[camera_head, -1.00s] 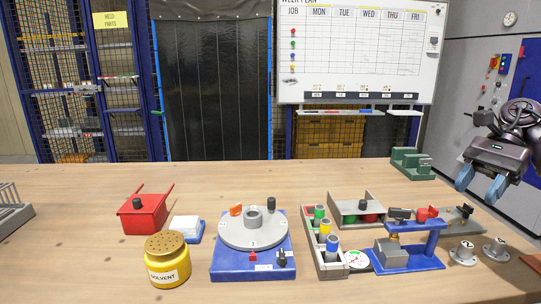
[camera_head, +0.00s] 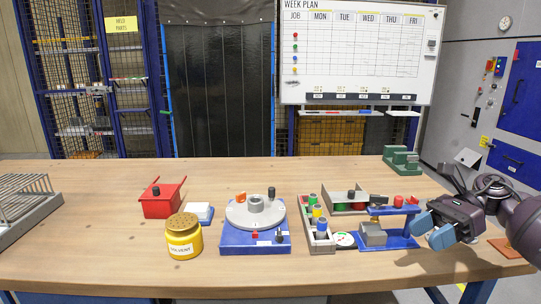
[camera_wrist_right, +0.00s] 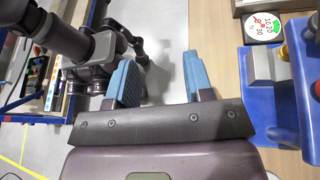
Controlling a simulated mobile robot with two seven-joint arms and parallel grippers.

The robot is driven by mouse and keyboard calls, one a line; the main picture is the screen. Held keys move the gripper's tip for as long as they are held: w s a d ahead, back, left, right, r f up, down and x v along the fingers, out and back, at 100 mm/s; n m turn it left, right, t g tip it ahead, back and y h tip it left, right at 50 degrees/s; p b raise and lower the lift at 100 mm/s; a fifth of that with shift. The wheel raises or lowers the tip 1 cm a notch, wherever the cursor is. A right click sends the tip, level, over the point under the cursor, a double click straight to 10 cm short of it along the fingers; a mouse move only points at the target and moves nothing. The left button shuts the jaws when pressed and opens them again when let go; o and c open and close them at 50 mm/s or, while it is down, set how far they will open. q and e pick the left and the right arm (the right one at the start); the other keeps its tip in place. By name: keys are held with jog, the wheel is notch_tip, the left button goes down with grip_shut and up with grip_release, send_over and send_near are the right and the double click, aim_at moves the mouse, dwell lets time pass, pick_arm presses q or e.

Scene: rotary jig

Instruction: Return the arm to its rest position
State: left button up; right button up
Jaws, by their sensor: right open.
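My right gripper (camera_head: 432,234) hangs over the right front part of the bench in the head view, beside the blue press-like fixture (camera_head: 400,240). Its two blue fingers are apart with nothing between them; the right wrist view also shows the open fingers (camera_wrist_right: 155,80). Below them are the bench edge and the floor. The fixture also shows at the right of the wrist view (camera_wrist_right: 285,110). The rotary jig (camera_head: 255,235), a grey disc on a blue base, stands mid-bench, apart from the gripper. My left gripper is not in view.
Left of the jig are a yellow solvent can (camera_head: 184,240), a red bin (camera_head: 162,203) and a wire rack (camera_head: 25,208). A grey tray (camera_head: 318,245) and a round dial (camera_head: 344,240) lie near the fixture. A green block (camera_head: 401,160) is at the back right. The front strip is clear.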

jog(key=s+a+f+m+t+y+p, duration=0.3)
jog(key=s+a+f+m+t+y, duration=0.35)
jog(key=m, duration=0.65)
pick_arm(q)
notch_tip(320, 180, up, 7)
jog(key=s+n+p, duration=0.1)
jog(key=p, duration=0.5)
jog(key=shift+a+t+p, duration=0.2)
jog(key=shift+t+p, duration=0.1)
pick_arm(e)
jog(key=s+f+n+t+h, duration=0.2)
jog(key=s+f+n+h, duration=0.4)
jog(key=s+n, duration=0.2)
jog(key=s+a+f+n+t+h, duration=0.1)
jog(key=s+f+n+t+h, duration=0.1)
jog(key=s+f+n+h, duration=0.4)
jog(key=s+f+n+t+h, duration=0.2)
jog(key=s+f+n+h, duration=0.4)
jog(key=s+n, duration=0.5)
jog(key=n+h, duration=0.2)
jog(key=n, duration=0.5)
jog(key=shift+s+a+t, duration=0.25)
jog(key=shift+s+t, duration=0.1)
jog(key=shift+s, duration=0.05)
